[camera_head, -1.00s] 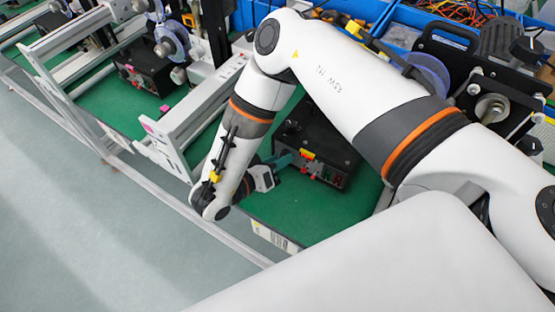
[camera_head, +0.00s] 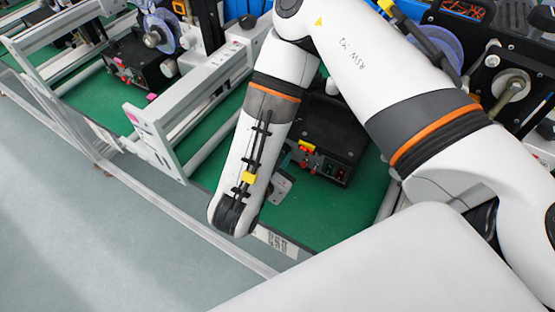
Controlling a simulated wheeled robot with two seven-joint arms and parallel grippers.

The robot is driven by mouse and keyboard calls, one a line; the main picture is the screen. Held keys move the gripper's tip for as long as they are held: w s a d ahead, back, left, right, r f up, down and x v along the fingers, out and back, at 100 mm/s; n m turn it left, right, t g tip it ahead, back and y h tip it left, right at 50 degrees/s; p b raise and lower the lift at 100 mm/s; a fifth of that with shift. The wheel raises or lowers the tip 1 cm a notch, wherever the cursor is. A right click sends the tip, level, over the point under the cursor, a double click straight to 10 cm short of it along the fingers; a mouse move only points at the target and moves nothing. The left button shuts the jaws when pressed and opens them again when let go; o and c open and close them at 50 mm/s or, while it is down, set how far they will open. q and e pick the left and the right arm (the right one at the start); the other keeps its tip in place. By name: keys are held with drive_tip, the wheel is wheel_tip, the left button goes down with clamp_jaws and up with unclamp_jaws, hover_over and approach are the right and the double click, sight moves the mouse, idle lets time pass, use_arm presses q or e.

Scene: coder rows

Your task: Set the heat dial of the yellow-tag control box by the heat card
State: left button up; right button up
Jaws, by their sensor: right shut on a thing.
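The black control box with a yellow tag (camera_head: 308,145) stands on the green bench, right of my right forearm. Its front face shows a red part, small green and red switches and a dark lower panel (camera_head: 335,168). My right gripper (camera_head: 288,162) is at the left end of that front face, mostly hidden behind my wrist. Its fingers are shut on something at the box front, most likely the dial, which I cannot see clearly. The heat card cannot be made out. My left gripper is not in view.
Another black box (camera_head: 135,62) with a pink tag stands further left on the bench. A grey metal frame (camera_head: 190,110) lies between the boxes. Reels and a black machine (camera_head: 505,85) stand at the right. Bare green bench (camera_head: 310,215) shows in front of the box.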

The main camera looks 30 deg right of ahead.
drive_tip(key=shift+s+m+t+b, duration=0.1)
drive_tip(key=shift+m+t+b, duration=0.4)
drive_tip(key=shift+m+b, duration=0.45)
drive_tip(key=o, duration=1)
drive_tip(key=b+v, duration=0.1)
drive_tip(key=v, duration=1.1)
drive_tip(key=shift+d+r+b, duration=0.1)
drive_tip(key=shift+b, duration=0.3)
